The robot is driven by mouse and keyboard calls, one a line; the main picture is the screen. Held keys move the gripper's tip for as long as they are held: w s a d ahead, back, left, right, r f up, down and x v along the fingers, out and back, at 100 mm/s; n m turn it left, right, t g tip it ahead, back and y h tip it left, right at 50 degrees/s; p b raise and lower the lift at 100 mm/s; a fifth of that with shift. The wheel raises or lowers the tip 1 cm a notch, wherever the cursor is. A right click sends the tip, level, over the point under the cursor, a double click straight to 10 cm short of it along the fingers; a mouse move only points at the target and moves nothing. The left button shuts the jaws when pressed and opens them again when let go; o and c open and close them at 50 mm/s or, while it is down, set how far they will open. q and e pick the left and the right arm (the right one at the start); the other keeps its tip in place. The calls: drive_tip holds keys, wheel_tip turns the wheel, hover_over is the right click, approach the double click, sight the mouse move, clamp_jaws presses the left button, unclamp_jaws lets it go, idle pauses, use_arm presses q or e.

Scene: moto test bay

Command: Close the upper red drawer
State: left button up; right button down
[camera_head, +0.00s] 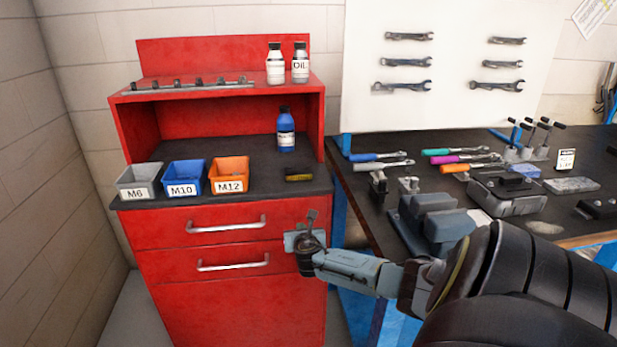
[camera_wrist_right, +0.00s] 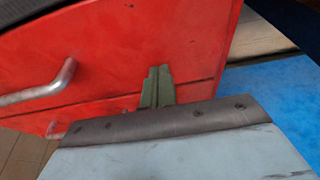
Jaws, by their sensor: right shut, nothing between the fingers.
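The red cabinet has an upper drawer (camera_head: 165,234) and a lower drawer (camera_head: 160,268), each with a silver bar handle. The upper drawer's front looks about flush with the cabinet; a small gap cannot be ruled out. My right gripper (camera_head: 312,217) is shut and empty at the right end of the upper drawer's front, right of its handle (camera_head: 226,226). In the right wrist view the fingers (camera_wrist_right: 157,75) overlap the red upper front (camera_wrist_right: 150,40), just above the seam between drawers. Whether they touch it cannot be told. My left gripper is out of view.
The cabinet top holds grey, blue and orange bins (camera_head: 229,175), a blue bottle (camera_head: 286,130) and a small black-and-yellow item (camera_head: 299,174). A dark workbench (camera_head: 375,215) with tools and a vise stands close on the right, beside my right arm.

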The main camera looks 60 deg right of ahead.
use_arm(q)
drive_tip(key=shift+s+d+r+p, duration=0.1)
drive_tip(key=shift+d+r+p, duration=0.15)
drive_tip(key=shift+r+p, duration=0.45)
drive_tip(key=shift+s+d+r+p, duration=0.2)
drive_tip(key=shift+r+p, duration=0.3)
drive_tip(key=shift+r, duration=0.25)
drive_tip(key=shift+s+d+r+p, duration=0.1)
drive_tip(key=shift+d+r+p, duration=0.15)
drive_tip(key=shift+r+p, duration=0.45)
use_arm(e)
drive_tip(key=v, duration=1.2)
drive_tip(key=shift+a+f, duration=0.3)
drive_tip(key=shift+a, duration=0.05)
drive_tip(key=shift+f, duration=0.1)
